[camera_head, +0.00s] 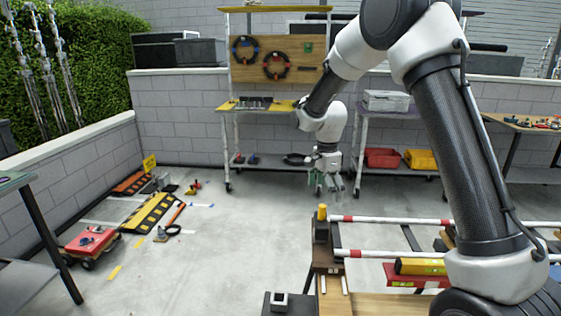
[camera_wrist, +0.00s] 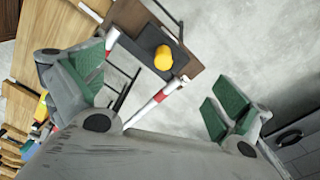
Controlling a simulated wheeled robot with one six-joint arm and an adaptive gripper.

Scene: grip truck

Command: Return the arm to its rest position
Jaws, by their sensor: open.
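My gripper (camera_head: 329,184) hangs in the air at the end of my arm, in front of the shelving in the head view. In the wrist view my gripper (camera_wrist: 158,92) has its two green-padded fingers wide apart with nothing between them. Beyond the fingers, below, the wrist view shows a wooden bench end with a yellow cylinder (camera_wrist: 163,58) on a dark block. In the head view the same yellow cylinder (camera_head: 322,212) stands on the bench corner, apart from the gripper. My arm is raised and bent, reaching forward from the right side.
A red and white striped bar (camera_head: 390,220) runs along the bench at the right. Wheeled shelving (camera_head: 228,140) stands by the back wall. A red cart (camera_head: 90,240) and striped ramps (camera_head: 150,213) lie at left. The floor (camera_head: 235,235) in the middle is clear.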

